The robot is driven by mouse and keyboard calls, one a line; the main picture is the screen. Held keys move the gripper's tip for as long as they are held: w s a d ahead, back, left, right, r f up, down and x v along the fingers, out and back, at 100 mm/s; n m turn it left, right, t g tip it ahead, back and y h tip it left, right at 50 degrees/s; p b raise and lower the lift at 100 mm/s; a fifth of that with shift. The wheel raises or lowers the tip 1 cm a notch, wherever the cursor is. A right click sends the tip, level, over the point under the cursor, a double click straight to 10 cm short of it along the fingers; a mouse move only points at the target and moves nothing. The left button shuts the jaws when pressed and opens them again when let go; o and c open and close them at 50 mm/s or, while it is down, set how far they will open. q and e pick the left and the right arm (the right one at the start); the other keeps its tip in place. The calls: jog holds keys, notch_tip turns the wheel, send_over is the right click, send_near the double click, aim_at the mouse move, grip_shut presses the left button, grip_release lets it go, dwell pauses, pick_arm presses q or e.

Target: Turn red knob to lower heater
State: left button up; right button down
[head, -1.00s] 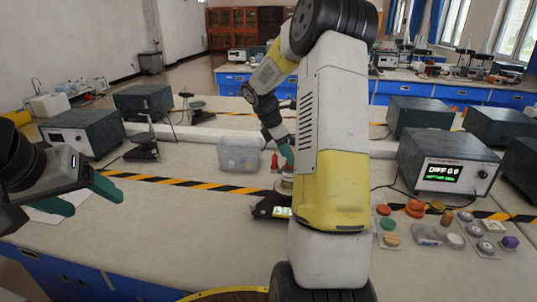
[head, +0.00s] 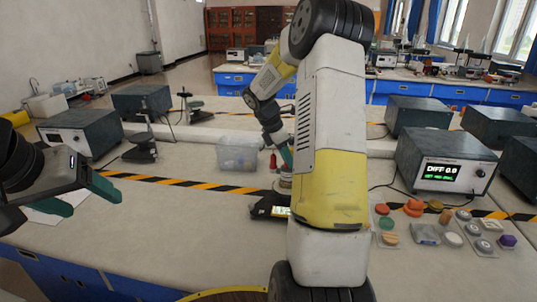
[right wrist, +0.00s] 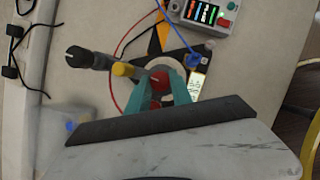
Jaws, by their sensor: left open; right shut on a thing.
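The red knob (right wrist: 158,79) shows in the right wrist view, with a pale round part around it, on a dark device. My right gripper (right wrist: 160,88) has its two teal fingers on either side of the knob and is shut on it. In the head view my right gripper (head: 287,158) is partly hidden by my own arm, and the knob is not clear there. The dark device (head: 263,207) with a small lit display stands below it on the bench. My left gripper (head: 97,203) is open and empty at the left, above the bench.
A box (head: 440,163) with a lit DIFF display stands at the right. A clear plastic bin (head: 238,155) is behind the device. Small coloured pieces (head: 415,208) lie at the right. In the right wrist view a black-and-yellow knob (right wrist: 122,69) and wires are close by. The left bench is mostly clear.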

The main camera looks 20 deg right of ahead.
jog(key=shift+m, duration=0.3)
jog(key=m, duration=0.2)
jog(key=m+g, duration=0.1)
jog(key=m, duration=0.1)
jog(key=m+g, duration=0.1)
jog(key=shift+w+m+y, duration=0.25)
jog(key=shift+m+y, duration=0.15)
jog(key=m+g, duration=0.1)
jog(key=m, duration=0.1)
jog(key=m+y, duration=0.1)
jog(key=m, duration=0.2)
jog(key=shift+w+d+g+y, duration=0.1)
jog(key=shift+d+g+y, duration=0.1)
jog(key=shift+g+y, duration=0.15)
jog(key=m+y, duration=0.1)
jog(key=m, duration=0.2)
jog(key=m+y, duration=0.1)
jog(key=m, duration=0.1)
jog(key=shift+d+m+g, duration=0.15)
jog(key=shift+m+g, duration=0.1)
jog(key=shift+m, duration=0.15)
jog(key=m+y, duration=0.1)
jog(key=m, duration=0.1)
jog(key=m+y, duration=0.1)
jog(key=m, duration=0.2)
jog(key=shift+d+m, duration=0.15)
jog(key=shift+m, duration=0.15)
jog(key=c, duration=1.1)
grip_release()
